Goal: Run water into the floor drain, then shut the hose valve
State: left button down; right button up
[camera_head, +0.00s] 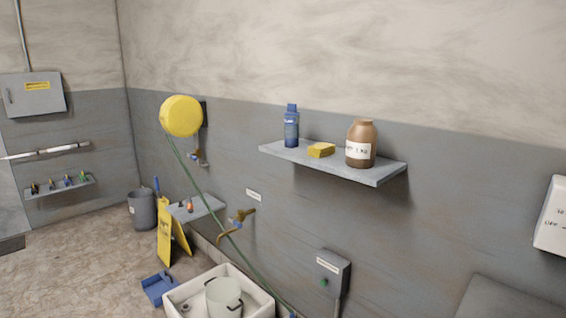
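A yellow hose reel (181,116) hangs on the wall. Its green hose (215,216) runs down to the right, past the white sink, to the bottom edge, where a small blue part shows. Under the reel is a small brass valve with a blue part (196,156). A brass tap (238,222), also with blue on it, sticks out above the sink; the hose crosses close to it. I cannot tell the setting of either valve. I cannot make out a floor drain or running water. Neither of my grippers is in view.
A white sink (262,299) holding a pale pot (223,299) stands at the bottom. A yellow floor sign (165,232), a grey bin (142,210) and a blue dustpan (158,288) are left of it. A shelf (375,179) juts out above. Floor at left is clear.

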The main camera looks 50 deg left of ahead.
aim_at(190, 156)
jog(key=j+u, duration=1)
jog(key=u, duration=0.15)
jog(key=i+j+u, duration=0.15)
jog(key=j+u, duration=0.2)
jog(key=i+j, duration=0.25)
jog(key=j, duration=0.25)
jog(key=i+j+u, duration=0.15)
jog(key=j, duration=0.3)
jog(key=i+j, duration=0.3)
jog(key=j, duration=0.15)
jog(key=i+j+u, duration=0.15)
jog(key=j, duration=0.3)
jog(key=i+z, duration=0.15)
jog(key=z, duration=1.55)
jog(key=u, duration=1.7)
jog(key=i+j, duration=0.55)
jog(key=i+j+u, duration=0.1)
jog(key=i+j, duration=0.45)
jog(key=i, duration=0.15)
